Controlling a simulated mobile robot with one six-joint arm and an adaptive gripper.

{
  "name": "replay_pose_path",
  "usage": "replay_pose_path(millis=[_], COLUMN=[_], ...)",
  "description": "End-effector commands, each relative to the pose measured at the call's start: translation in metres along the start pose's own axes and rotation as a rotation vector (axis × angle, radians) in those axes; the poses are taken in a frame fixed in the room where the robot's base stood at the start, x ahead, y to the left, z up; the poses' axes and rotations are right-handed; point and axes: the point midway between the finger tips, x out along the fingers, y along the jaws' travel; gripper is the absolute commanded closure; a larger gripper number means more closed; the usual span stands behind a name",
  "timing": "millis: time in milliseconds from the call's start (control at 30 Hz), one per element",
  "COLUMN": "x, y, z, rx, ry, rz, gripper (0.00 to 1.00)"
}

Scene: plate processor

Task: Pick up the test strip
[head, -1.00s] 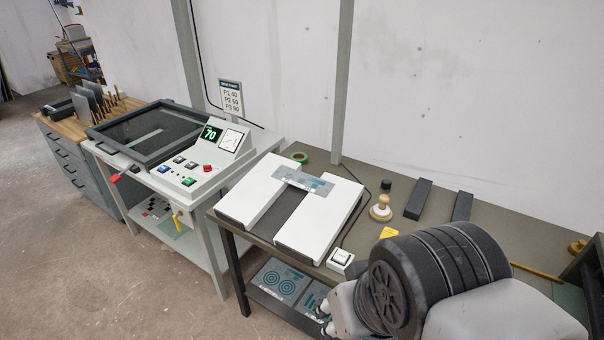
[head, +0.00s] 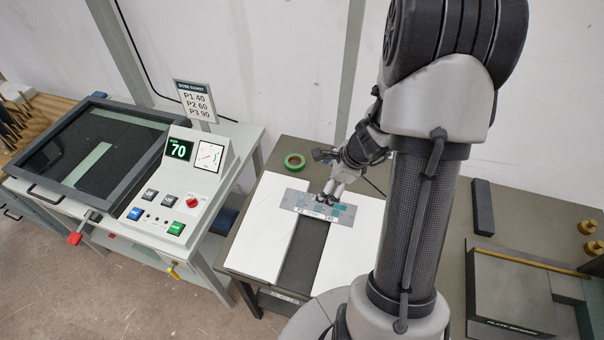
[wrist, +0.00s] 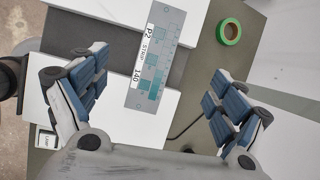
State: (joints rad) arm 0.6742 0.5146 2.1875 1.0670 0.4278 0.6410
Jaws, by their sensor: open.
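The test strip is a grey plate with teal patches. In the head view the strip (head: 302,205) lies across the dark gap between two white blocks. In the wrist view the strip (wrist: 153,55) shows the printing "P2 STRIP 140" and its lower end sits between my fingers, apart from both. My gripper (wrist: 155,105) is open and empty, with blue-padded fingers spread wide on either side. In the head view my gripper (head: 329,199) is small and is over the right part of the strip; its height above it is hard to tell.
The white blocks (head: 258,230) stand on a bench. A green tape roll (head: 295,162) lies behind them, and also shows in the wrist view (wrist: 229,32). A machine with a "70" display (head: 179,149) stands left. A dark bar (head: 483,207) and a dark box (head: 510,295) are at right.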

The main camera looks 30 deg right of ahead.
Motion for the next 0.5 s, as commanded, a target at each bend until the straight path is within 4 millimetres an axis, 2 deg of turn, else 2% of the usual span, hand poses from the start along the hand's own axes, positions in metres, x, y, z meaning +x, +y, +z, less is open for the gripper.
replay_pose_path(millis=[33, 167, 500], x=[0.003, 0.018, 0.092], y=[-0.001, -0.002, -0.001], z=[-0.007, -0.015, -0.017], rx=[0.043, 0.088, 0.085], ry=[0.005, 0.012, 0.012], rz=[0.002, 0.000, 0.002], gripper=[0.10, 0.10, 0.10])
